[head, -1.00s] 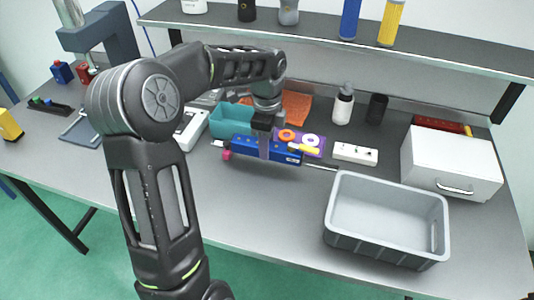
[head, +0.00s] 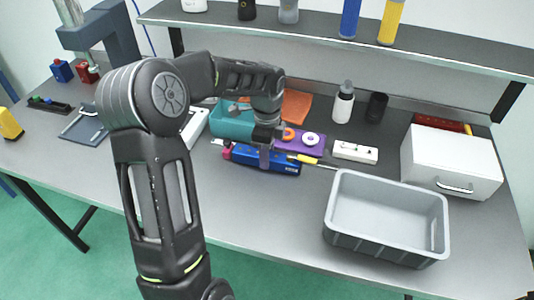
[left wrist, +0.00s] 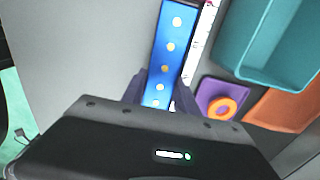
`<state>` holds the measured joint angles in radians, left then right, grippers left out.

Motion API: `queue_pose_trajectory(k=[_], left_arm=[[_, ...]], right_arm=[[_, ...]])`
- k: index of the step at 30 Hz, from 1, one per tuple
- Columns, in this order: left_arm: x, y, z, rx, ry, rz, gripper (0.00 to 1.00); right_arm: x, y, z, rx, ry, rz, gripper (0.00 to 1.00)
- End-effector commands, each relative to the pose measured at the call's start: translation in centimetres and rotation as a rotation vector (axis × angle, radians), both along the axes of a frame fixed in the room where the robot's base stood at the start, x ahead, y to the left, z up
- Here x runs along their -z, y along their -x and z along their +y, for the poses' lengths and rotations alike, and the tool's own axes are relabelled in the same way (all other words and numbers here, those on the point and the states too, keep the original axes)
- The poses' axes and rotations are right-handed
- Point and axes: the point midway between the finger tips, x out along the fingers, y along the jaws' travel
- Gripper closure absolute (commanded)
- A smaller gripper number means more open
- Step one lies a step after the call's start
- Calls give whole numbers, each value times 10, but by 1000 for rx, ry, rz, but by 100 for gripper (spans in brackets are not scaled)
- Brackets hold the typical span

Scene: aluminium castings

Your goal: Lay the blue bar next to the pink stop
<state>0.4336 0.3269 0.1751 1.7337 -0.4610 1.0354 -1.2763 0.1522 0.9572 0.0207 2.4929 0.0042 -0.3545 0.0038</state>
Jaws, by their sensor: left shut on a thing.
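The blue bar (head: 283,166) lies lengthwise from left to right in the head view, at or just above the table; I cannot tell if it touches the top. My left gripper (head: 265,158) is shut across its middle from above. The pink stop (head: 227,153) is at the bar's left end, touching it or very close. In the left wrist view the bar (left wrist: 170,45) runs up between the fingers of the left gripper (left wrist: 160,95), with light dots on its face. The pink stop cannot be made out there. My right gripper is out of view.
A purple tray (head: 314,150) with rings and a yellow-handled screwdriver (head: 303,159) are close behind and right of the bar. A teal bin (head: 226,124) stands behind. A grey crate (head: 335,215) is at front right. The table in front of the bar is clear.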

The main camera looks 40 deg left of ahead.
Motion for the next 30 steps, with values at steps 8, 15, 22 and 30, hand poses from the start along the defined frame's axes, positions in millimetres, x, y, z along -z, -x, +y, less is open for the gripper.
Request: queue_pose_trajectory(k=[8,15,22,30], left_arm=[[4,0,0,0,0,1,62],[4,-1,0,0,-1,-2,42],[3,-2,1,0,-1,-7,42],[-2,-3,1,0,-3,-12,42]], right_arm=[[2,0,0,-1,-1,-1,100],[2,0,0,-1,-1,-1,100],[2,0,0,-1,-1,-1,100],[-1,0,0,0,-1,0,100]])
